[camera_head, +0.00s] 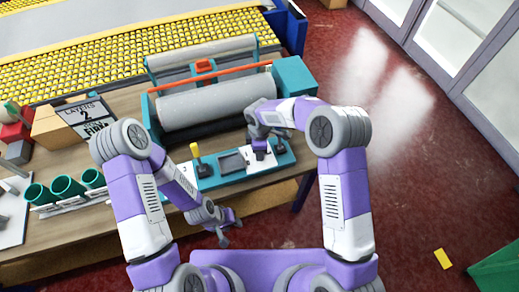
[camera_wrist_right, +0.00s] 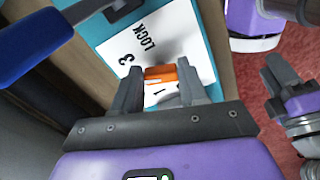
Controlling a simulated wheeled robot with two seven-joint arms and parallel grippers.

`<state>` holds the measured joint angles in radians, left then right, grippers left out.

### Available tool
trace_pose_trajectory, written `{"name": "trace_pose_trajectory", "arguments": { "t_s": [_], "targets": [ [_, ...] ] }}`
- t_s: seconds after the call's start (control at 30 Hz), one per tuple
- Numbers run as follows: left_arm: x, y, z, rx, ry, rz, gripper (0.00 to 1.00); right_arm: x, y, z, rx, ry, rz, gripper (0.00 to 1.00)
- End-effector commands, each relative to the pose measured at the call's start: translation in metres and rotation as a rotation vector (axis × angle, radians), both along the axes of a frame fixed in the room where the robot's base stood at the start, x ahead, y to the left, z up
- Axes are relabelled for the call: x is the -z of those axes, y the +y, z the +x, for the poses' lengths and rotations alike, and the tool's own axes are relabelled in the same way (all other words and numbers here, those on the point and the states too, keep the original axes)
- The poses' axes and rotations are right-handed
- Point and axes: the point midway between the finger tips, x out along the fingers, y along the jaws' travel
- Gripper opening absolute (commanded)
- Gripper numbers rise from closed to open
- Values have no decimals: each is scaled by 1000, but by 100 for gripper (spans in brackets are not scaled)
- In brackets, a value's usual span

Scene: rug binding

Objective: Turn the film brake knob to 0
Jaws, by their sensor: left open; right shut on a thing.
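Other marks are hidden by my fingers. My right gripper (camera_wrist_right: 158,90) is shut on the knob, one finger on each side. In the head view my right gripper (camera_head: 260,148) reaches down over the right part of the teal control panel (camera_head: 240,172), and the knob is hidden beneath it. I cannot tell the knob's exact setting. My left gripper (camera_head: 224,226) is open and empty, low in front of the table's front edge.
A yellow-topped lever (camera_head: 195,150) stands on the panel's left. Behind are the grey film roll (camera_head: 215,102) and an orange bar (camera_head: 212,80). A dark lever with a blue grip (camera_wrist_right: 28,45) is near the right gripper.

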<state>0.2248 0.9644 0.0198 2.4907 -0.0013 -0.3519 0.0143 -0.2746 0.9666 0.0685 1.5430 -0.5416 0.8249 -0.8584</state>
Motion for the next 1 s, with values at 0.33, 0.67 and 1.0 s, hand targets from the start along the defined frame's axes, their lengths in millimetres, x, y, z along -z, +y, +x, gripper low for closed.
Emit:
{"name": "trace_pose_trajectory", "arguments": {
  "t_s": [0.33,0.67,1.0],
  "targets": [
    [-6,0,0,0,0,0,43,-1,0,2,-328,-1,1,12],
    [-12,0,0,0,0,0,43,-1,1,4,-642,0,0,12],
    [-19,0,0,0,0,0,43,-1,3,6,-965,-1,1,12]
  ]
}}
